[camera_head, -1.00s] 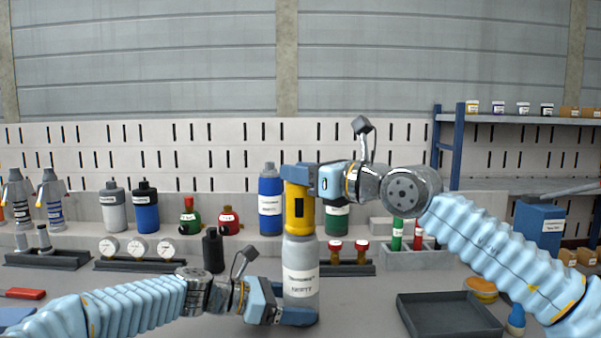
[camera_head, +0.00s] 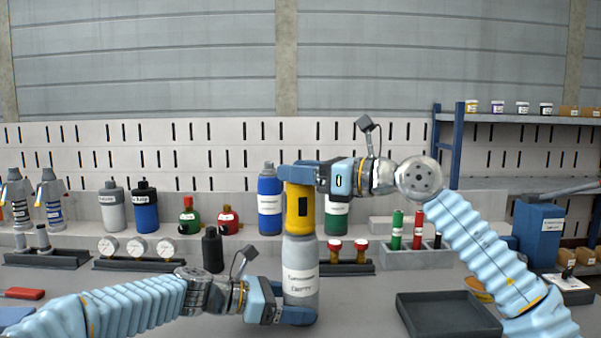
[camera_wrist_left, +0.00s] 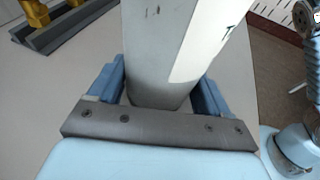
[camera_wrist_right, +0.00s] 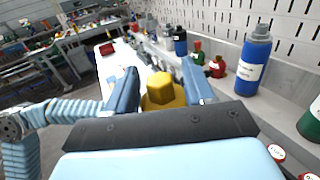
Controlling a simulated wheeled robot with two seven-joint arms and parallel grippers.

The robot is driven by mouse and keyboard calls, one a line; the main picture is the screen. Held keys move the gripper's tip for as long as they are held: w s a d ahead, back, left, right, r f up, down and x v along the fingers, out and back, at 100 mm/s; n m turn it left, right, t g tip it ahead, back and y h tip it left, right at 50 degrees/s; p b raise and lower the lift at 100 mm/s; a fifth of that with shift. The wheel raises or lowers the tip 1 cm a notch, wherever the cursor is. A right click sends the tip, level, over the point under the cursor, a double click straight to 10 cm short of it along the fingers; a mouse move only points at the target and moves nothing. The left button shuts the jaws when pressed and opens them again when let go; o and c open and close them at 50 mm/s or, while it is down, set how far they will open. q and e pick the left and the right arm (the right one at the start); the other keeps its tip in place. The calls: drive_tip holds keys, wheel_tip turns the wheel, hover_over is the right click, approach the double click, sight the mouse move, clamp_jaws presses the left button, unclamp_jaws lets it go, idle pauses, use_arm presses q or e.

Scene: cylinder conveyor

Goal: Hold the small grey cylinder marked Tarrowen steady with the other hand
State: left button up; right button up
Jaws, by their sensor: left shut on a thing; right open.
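The small grey cylinder (camera_head: 300,261) stands upright on the table in the head view. It has a white label, too blurred to read surely, and a yellow top (camera_head: 299,207). My left gripper (camera_head: 298,304) is shut on its lower body. The left wrist view shows the grey body (camera_wrist_left: 165,50) between the two blue fingers. My right gripper (camera_head: 300,177) is at the yellow top, its fingers open. The right wrist view shows the yellow hexagonal top (camera_wrist_right: 160,92) between the open fingers, with a gap visible at the right finger.
A blue cylinder (camera_head: 270,201) and a green cylinder (camera_head: 336,218) stand close behind. A small black cylinder (camera_head: 212,250) stands left of the grey one. An empty dark tray (camera_head: 446,315) lies at the front right. A rack (camera_head: 420,259) with red and green cylinders is behind it.

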drive_tip(key=shift+r, duration=1.2)
drive_tip(key=m+t+h, duration=0.3)
drive_tip(key=t, duration=0.2)
drive_tip(key=shift+s+a+m+h, duration=0.1)
drive_tip(key=shift+s+m+h, duration=0.1)
drive_tip(key=shift+m+h, duration=0.2)
drive_tip(key=shift+m+t+h, duration=0.8)
drive_tip(key=shift+h, duration=0.1)
drive_tip(key=shift+w+m+h, duration=0.15)
drive_tip(key=shift+m+h, duration=0.15)
